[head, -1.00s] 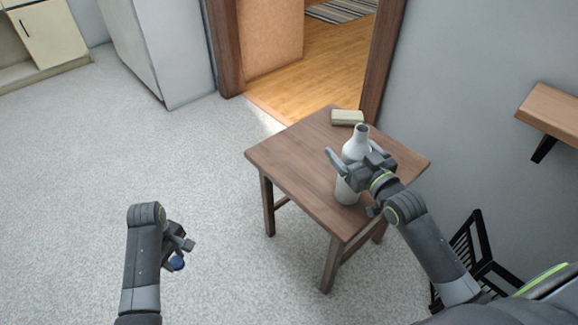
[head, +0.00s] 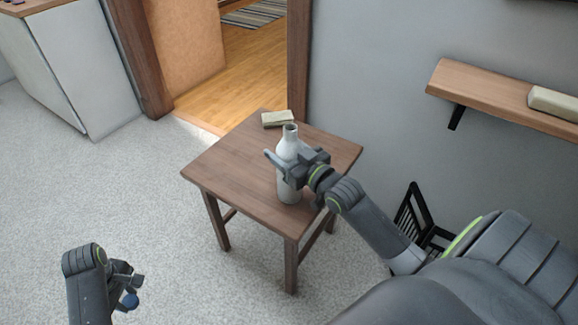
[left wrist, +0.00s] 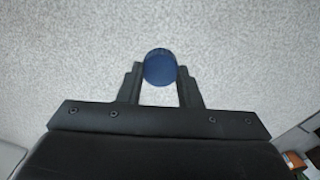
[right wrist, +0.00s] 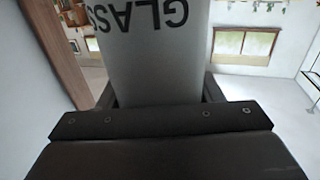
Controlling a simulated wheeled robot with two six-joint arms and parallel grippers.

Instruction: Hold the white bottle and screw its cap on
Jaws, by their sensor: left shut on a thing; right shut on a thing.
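The white bottle (head: 288,145) stands upright on the small wooden table (head: 232,180), its neck open at the top. My right gripper (head: 287,163) is shut around the bottle's body. In the right wrist view the bottle (right wrist: 150,60) fills the space between the fingers and shows dark lettering. The blue cap (head: 129,301) is in my left gripper (head: 126,287), out over the floor to the left of the table and well apart from the bottle. In the left wrist view the cap (left wrist: 160,68) sits between the two fingertips.
A pale block (head: 277,119) lies at the table's back corner. A wooden wall shelf (head: 480,90) with another pale box (head: 553,102) is at the right. A black chair (head: 418,220) stands right of the table. Carpet left of the table is clear.

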